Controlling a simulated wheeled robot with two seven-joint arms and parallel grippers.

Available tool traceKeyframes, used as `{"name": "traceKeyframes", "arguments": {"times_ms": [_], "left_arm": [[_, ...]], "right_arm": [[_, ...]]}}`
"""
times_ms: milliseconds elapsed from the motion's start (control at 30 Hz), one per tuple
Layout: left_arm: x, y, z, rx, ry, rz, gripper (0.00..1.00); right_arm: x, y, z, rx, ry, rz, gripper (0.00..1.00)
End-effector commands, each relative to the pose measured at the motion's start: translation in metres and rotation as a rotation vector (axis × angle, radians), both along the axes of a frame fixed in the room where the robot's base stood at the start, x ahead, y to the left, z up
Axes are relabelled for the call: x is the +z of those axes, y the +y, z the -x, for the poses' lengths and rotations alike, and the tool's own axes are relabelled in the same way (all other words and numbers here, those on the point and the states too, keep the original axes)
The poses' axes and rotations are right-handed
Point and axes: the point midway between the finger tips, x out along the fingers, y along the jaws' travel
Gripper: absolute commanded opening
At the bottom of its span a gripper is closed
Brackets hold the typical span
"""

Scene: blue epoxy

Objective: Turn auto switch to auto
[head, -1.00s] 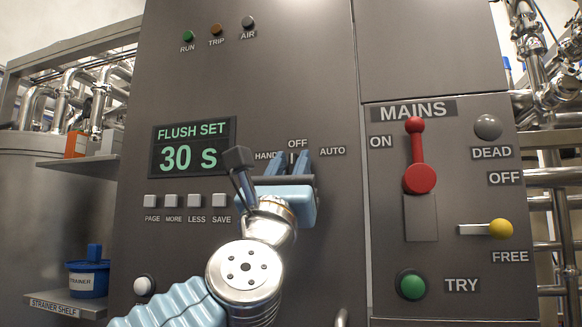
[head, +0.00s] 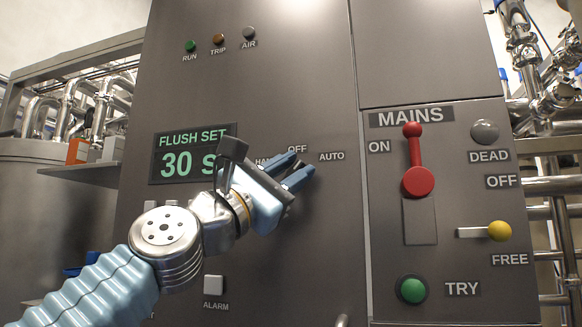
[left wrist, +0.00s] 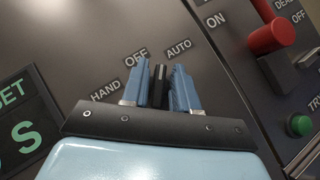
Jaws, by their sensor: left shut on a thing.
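The auto switch is a dark knob (left wrist: 160,76) on the grey panel, with HAND, OFF and AUTO labels around it. In the left wrist view it stands between my two blue fingers, pointing between the OFF (left wrist: 136,57) and AUTO (left wrist: 178,49) labels. My left gripper (head: 290,171) is shut on this knob. In the head view its fingers slant up to the right, toward the AUTO label (head: 331,156), and the gripper hides most of the knob and part of the HAND label. My right gripper is not in view.
The FLUSH SET display (head: 185,158) reads 30 S, partly covered by my gripper. To the right is the MAINS panel with a red lever (head: 416,160), a yellow-knobbed lever (head: 499,231) and a green TRY button (head: 412,290). The ALARM button (head: 214,285) sits below my arm.

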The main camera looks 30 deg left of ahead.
Motion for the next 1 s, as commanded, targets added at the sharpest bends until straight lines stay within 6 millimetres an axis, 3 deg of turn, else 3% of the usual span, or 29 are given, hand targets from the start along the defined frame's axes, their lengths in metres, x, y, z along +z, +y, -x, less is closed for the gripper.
{"name": "traceKeyframes", "arguments": {"times_ms": [300, 767, 800, 867, 1000], "left_arm": [[-0.0013, 0.0007, -0.0022, 0.003, 0.027, -0.096, 0.00], [-0.0021, 0.0007, -0.0024, 0.004, 0.031, -0.108, 0.00], [-0.0021, 0.0007, -0.0025, 0.004, 0.031, -0.108, 0.33], [-0.0020, 0.0006, -0.0023, 0.003, 0.030, -0.107, 0.38], [-0.0013, 0.0004, -0.0015, 0.003, 0.029, -0.107, 0.38]], "right_arm": [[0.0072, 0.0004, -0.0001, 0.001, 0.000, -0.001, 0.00], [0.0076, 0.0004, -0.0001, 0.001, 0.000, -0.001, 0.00], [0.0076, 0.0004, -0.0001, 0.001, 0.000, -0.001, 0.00], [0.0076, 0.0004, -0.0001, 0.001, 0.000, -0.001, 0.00], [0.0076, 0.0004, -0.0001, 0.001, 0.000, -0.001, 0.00]]}}
